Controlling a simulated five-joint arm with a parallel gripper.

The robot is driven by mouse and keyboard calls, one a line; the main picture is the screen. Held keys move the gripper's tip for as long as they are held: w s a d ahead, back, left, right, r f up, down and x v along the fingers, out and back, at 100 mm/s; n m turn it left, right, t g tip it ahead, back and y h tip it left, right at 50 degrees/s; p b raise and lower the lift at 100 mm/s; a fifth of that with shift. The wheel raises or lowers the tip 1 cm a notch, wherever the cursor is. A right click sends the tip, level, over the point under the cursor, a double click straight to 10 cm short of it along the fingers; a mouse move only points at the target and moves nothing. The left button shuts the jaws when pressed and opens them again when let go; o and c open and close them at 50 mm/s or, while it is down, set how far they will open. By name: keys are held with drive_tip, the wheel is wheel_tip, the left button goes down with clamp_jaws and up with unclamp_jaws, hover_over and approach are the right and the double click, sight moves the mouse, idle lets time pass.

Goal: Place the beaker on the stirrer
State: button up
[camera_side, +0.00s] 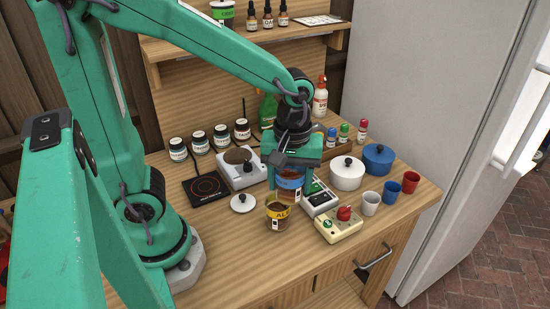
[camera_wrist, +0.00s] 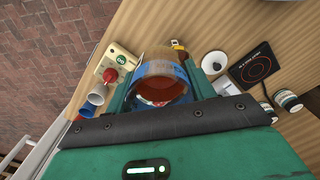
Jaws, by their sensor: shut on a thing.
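My gripper (camera_side: 290,185) points down over the middle of the bench. It is shut around a beaker (camera_side: 290,180) with a blue band and brownish see-through walls. In the wrist view the beaker's open mouth (camera_wrist: 160,82) sits between the two fingers, upright or nearly so. I cannot tell whether its base touches anything. What looks like the stirrer (camera_side: 243,173), a white box with a round brown top, stands left of my gripper, apart from the beaker. In the wrist view a white unit (camera_wrist: 225,86), partly hidden by a finger, may be the same thing.
A yellow-labelled jar (camera_side: 278,216) stands just in front of the beaker. A white device (camera_side: 319,200) and a cream box with a red knob (camera_side: 338,225) are to the right. A black hotplate (camera_side: 206,188) and a small white lid (camera_side: 243,203) lie left. Pots and cups stand further right.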

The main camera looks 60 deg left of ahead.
drive_tip(key=w+a+r+n, duration=0.1)
drive_tip(key=a+n, duration=0.3)
drive_tip(key=a, duration=0.4)
drive_tip(key=w+a+r+n, duration=0.1)
drive_tip(key=a+n, duration=0.4)
drive_tip(key=a, duration=0.4)
drive_tip(key=shift+a+r, duration=0.2)
drive_tip(key=shift+r, duration=0.15)
hover_over(238, 156)
wheel_tip(238, 156, down, 7)
drive_tip(key=shift+f, duration=0.1)
drive_tip(key=shift+f, duration=1.95)
drive_tip(key=shift+f, duration=0.15)
